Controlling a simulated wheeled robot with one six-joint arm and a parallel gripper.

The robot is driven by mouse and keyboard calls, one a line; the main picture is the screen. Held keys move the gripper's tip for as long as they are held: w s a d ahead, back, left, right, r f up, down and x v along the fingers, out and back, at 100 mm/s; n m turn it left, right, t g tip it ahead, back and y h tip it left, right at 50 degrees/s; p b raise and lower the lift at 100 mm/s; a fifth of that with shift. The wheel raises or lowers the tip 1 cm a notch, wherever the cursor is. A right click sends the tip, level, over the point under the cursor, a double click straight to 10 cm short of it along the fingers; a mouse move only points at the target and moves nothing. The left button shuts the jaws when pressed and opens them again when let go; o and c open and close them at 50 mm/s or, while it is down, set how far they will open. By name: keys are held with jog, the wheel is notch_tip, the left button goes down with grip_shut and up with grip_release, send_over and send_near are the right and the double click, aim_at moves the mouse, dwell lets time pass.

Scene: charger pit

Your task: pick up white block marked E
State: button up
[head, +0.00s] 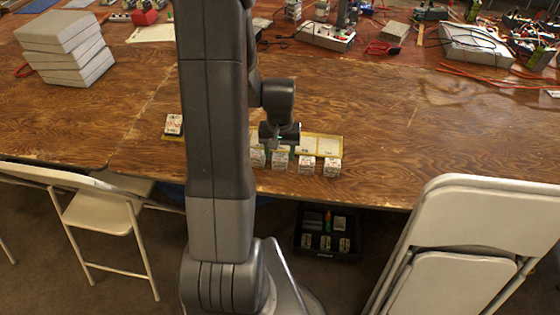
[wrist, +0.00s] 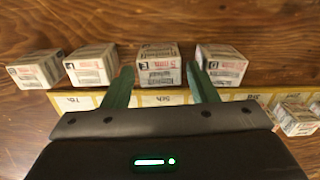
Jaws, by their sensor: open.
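The white block marked E (wrist: 158,64) stands third from the left in a row of white blocks in the wrist view. Its dark letter shows on the face toward the camera. In the head view it is most likely the second visible block of the row (head: 280,161), just below my gripper (head: 280,142). My gripper (wrist: 160,86) is open and empty, with green fingers. In the wrist view the fingertips point toward the block, one near each side of its lower edge. I cannot tell whether they touch it.
Similar blocks flank it closely, one on the left (wrist: 92,64) and one on the right (wrist: 220,64). A yellow-edged tray (head: 341,143) lies behind the row, partly hidden by my arm. A black bin (head: 300,250) sits below the table edge. The tabletop right of the tray is clear.

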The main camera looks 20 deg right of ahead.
jog(key=shift+f, duration=1.3)
jog(key=c, duration=0.7)
jog(key=shift+c, duration=0.2)
